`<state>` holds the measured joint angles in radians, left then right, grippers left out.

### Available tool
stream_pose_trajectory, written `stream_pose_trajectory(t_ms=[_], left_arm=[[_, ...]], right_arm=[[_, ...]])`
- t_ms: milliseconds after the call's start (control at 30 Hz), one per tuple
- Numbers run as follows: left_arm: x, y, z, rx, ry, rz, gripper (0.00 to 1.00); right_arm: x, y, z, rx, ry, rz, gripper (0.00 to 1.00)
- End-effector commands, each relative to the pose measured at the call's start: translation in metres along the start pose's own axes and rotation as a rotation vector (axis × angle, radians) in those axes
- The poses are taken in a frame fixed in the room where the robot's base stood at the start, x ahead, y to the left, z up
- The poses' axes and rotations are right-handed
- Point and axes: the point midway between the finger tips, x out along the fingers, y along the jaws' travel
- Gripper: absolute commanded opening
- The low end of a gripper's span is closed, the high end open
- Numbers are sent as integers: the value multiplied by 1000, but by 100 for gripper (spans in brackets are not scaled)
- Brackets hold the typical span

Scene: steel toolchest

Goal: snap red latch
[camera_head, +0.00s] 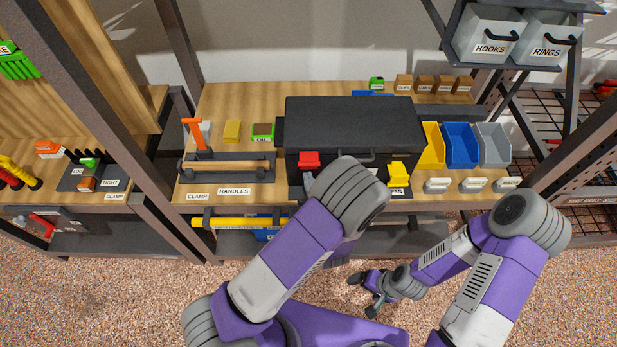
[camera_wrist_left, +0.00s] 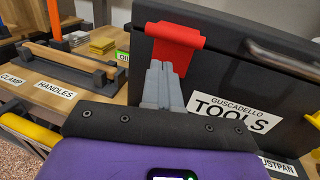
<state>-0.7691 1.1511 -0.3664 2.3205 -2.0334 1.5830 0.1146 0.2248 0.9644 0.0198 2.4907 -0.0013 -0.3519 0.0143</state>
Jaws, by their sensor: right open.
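The black toolchest (camera_head: 350,112) stands on the wooden bench with its lid down. The red latch (camera_head: 308,160) is at the left of its front; in the left wrist view the red latch (camera_wrist_left: 176,42) shows large near the chest's top edge. My left gripper (camera_wrist_left: 158,68) has its grey fingers together, with the tips at the lower part of the red latch; contact is not certain. In the head view my left arm hides most of this gripper. My right gripper (camera_head: 364,294) is open and empty, low in front of the bench.
A handles rack (camera_head: 228,172) stands left. Yellow, blue (camera_head: 461,145) and grey bins stand right. The floor in front is clear.

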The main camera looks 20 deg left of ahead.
Motion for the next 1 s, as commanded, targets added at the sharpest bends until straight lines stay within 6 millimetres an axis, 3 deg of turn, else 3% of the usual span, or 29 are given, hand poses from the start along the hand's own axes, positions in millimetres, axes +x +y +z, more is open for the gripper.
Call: stream_pose_trajectory(t_ms=[500, 1000], left_arm=[[-49, 12, -1, 2, 3, -1, 0], [-52, 14, -1, 1, 3, 0, 0]], right_arm=[[5, 2, 0, 0, 0, 0, 89], [5, 2, 0, 0, 0, 0, 89]])
